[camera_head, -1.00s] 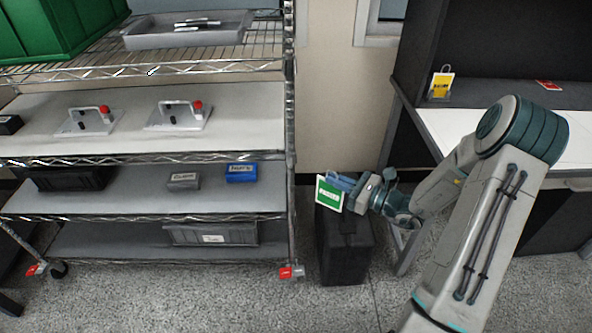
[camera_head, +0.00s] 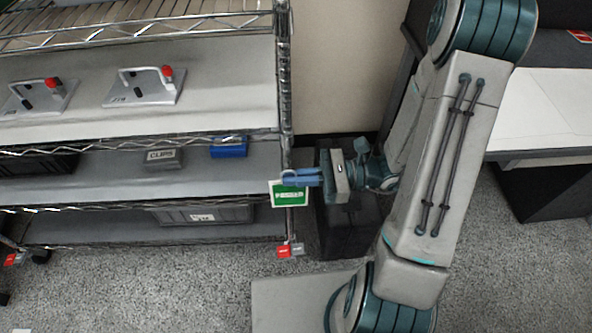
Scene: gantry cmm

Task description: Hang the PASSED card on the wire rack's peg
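The green and white PASSED card (camera_head: 288,194) is at the tips of my gripper (camera_head: 300,178), which is shut on its top edge. The card hangs roughly upright in front of the right end of the wire rack (camera_head: 200,232), near its right post and a lower shelf. I cannot tell whether it touches the rack. The peg cannot be made out; the card or gripper may hide it.
A black case (camera_head: 345,228) stands on the floor behind my gripper. The rack holds handled fixtures (camera_head: 144,86), a grey CLIPS box (camera_head: 163,158), a blue bin (camera_head: 229,147) and a grey bin (camera_head: 205,214). A white-topped bench (camera_head: 545,115) is at right.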

